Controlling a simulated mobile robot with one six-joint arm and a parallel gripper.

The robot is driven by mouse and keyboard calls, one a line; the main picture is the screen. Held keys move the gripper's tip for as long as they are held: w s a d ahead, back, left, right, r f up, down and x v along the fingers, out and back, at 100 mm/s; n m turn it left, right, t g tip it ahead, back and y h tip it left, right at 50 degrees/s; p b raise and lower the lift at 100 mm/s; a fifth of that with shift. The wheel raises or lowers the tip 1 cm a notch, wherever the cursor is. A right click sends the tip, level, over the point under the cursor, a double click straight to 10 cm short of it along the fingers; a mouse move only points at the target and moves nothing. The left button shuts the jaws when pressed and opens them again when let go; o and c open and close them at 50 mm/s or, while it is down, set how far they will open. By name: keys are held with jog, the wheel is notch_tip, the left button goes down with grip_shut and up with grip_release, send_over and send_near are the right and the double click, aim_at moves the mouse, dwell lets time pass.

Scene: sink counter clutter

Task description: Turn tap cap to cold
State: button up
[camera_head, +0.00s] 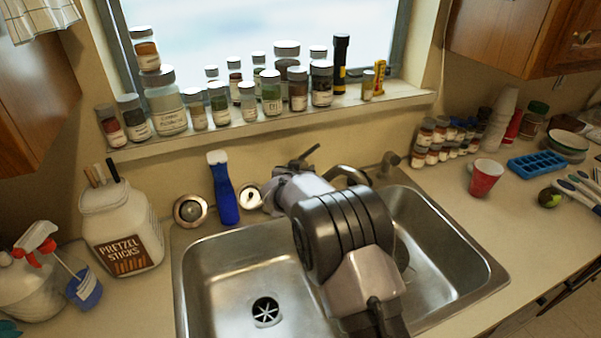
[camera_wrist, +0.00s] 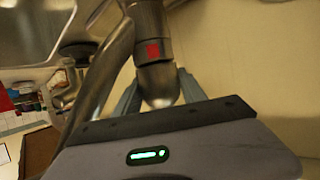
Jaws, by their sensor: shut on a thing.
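The metal tap cap (camera_wrist: 158,82) sits between my gripper's fingers in the wrist view, and a red mark shows on the tap body (camera_wrist: 147,22) area just beyond it. My gripper (camera_wrist: 160,90) is shut on the cap, one grey-blue finger on each side. In the head view the tap's dark lever (camera_head: 303,158) and curved spout (camera_head: 350,176) show behind my arm. My arm hides most of the tap base and the fingertips there. No blue mark is visible.
The steel double sink (camera_head: 225,262) lies below my arm. A blue brush (camera_head: 224,195) stands left of the tap. Several jars (camera_head: 165,105) line the window sill. A red cup (camera_head: 485,178) and a blue tray (camera_head: 537,165) stand on the right counter.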

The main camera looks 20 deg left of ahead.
jog(key=n+y+b, duration=0.1)
jog(key=b, duration=0.1)
jog(key=shift+f+y+b, duration=0.2)
jog(key=shift+y+b, duration=0.2)
jog(key=shift+r+n, duration=0.2)
jog(key=shift+n, duration=0.3)
jog(key=o, duration=1.1)
jog(key=v, duration=0.5)
jog(key=p+v, duration=0.1)
jog(key=v, duration=0.5)
jog(key=p+v, duration=0.1)
jog(key=v, duration=0.5)
jog(key=shift+s+d+r, duration=0.1)
jog(key=shift+d+r, duration=0.15)
jog(key=shift+d, duration=0.1)
